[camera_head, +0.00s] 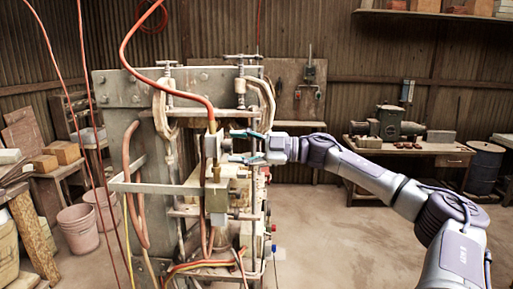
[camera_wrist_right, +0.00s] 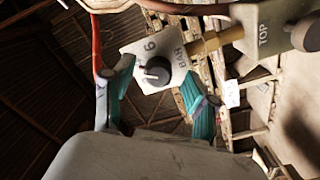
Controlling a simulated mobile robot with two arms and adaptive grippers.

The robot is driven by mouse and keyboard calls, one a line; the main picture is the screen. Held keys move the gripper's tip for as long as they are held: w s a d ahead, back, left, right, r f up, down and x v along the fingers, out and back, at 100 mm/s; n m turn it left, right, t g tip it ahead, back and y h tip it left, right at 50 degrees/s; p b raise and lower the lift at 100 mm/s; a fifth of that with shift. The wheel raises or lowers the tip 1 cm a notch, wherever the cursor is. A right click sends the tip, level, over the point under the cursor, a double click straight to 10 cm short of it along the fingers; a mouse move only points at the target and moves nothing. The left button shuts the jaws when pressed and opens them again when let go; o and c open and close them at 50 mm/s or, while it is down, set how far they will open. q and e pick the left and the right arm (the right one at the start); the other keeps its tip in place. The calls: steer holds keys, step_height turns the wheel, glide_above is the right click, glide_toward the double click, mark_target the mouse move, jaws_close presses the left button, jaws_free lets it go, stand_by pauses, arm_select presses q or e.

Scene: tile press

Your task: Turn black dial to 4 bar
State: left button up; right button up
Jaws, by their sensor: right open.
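The black dial (camera_wrist_right: 157,72) sits on a pale square plate (camera_wrist_right: 178,55) marked "6" and "BAR" in the wrist view. A light pointer mark on the dial lies toward the left of that picture; I cannot read which value it meets. My right gripper (camera_wrist_right: 158,82) is open, with one teal finger on each side of the dial. I cannot tell whether the fingers touch it. In the head view my right gripper (camera_head: 243,146) reaches in from the right to the press (camera_head: 120,92); the dial is not clear there. My left gripper is not in view.
A second pale plate marked "TOP" (camera_wrist_right: 262,38) joins the dial plate by a brass fitting (camera_wrist_right: 212,42). An orange hose (camera_head: 128,55) and clamps crowd the press. A workbench (camera_head: 425,147) stands behind at right. The floor (camera_head: 330,240) right of the press is clear.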

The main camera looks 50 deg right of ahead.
steer(key=v, duration=1.2)
stand_by(0.6)
